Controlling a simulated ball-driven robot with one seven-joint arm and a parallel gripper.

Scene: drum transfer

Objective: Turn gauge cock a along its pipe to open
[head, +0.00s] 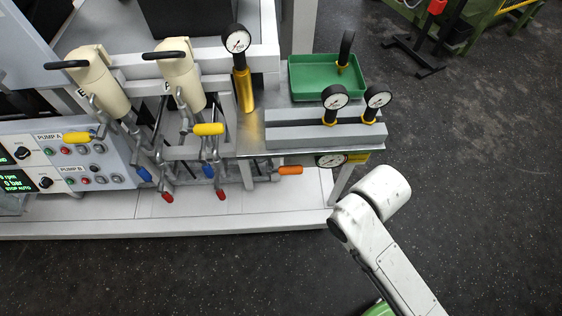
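Several coloured lever handles show on the pipework in the head view, and I cannot read which one is gauge cock a. A yellow handle (208,129) lies roughly level in front of the right cream pump body (180,75). Another yellow handle (77,137) lies level at the left pump. Blue handles (208,170) and red-tipped handles (221,194) hang lower, tilted down. An orange handle (290,170) points right, level, under the bench edge. My white arm is at the lower right, apart from the pipework. My gripper is not visible.
A steel bench holds a grey rack (300,137) with gauges, a green tray (305,80) and a yellow-bodied gauge (243,75). Another gauge (330,160) sits below the rack's front edge. The control panel (60,165) is at left.

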